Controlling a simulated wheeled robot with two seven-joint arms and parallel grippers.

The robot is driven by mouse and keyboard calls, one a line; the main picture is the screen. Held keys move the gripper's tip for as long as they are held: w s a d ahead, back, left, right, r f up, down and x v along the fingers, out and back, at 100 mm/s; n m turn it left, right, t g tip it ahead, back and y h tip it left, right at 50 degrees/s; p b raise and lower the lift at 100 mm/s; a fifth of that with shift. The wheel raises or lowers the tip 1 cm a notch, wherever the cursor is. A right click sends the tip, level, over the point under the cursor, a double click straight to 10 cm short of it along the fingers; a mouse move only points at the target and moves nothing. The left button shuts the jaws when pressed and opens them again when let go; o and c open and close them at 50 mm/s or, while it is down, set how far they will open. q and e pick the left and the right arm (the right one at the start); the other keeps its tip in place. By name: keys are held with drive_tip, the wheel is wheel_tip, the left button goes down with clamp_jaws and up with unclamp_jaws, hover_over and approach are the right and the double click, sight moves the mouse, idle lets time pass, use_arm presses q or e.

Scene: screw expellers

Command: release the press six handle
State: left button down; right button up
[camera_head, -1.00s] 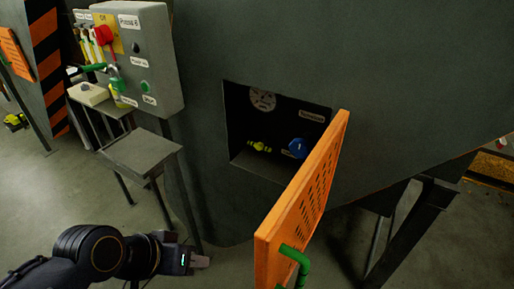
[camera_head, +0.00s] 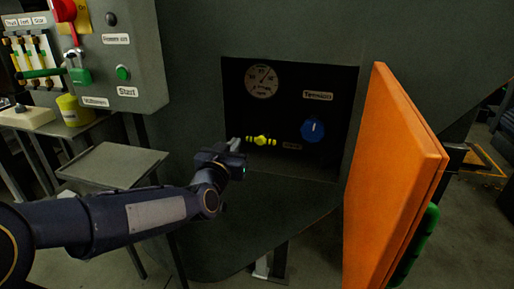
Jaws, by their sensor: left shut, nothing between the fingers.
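The press six door (camera_head: 390,170) is orange and stands swung open at the right of the head view. Its green handle (camera_head: 416,245) shows at the door's lower right edge, partly hidden behind the panel. My left gripper (camera_head: 236,145) is shut and empty. It is in front of the lower left part of the dark recess, near a small yellow valve (camera_head: 261,141), and well apart from the handle. My right gripper is not in view.
The recess holds a round gauge (camera_head: 261,82) and a blue knob (camera_head: 312,130). A grey control box (camera_head: 120,65) with a red switch, green padlock and green button stands upper left. A small metal shelf (camera_head: 112,163) is below it.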

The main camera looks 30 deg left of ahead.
use_arm(q)
drive_tip(key=shift+r, duration=0.1)
hover_over(247, 138)
drive_tip(key=d+v, duration=0.1)
drive_tip(key=v, duration=0.3)
drive_tip(key=shift+w+a+f+b, duration=0.1)
drive_tip(key=shift+w+f+b, duration=0.1)
drive_tip(key=shift+w+f, duration=0.3)
drive_tip(key=shift+w+a+f+b, duration=0.15)
drive_tip(key=shift+f+b, duration=0.05)
drive_tip(key=shift+f, duration=0.5)
drive_tip(key=shift+w+f, duration=0.2)
drive_tip(key=shift+f, duration=0.4)
drive_tip(key=shift+a+f+n+b, duration=0.1)
drive_tip(key=shift+f+n+b, duration=0.1)
drive_tip(key=shift+n+b, duration=0.35)
drive_tip(key=shift+b, duration=0.3)
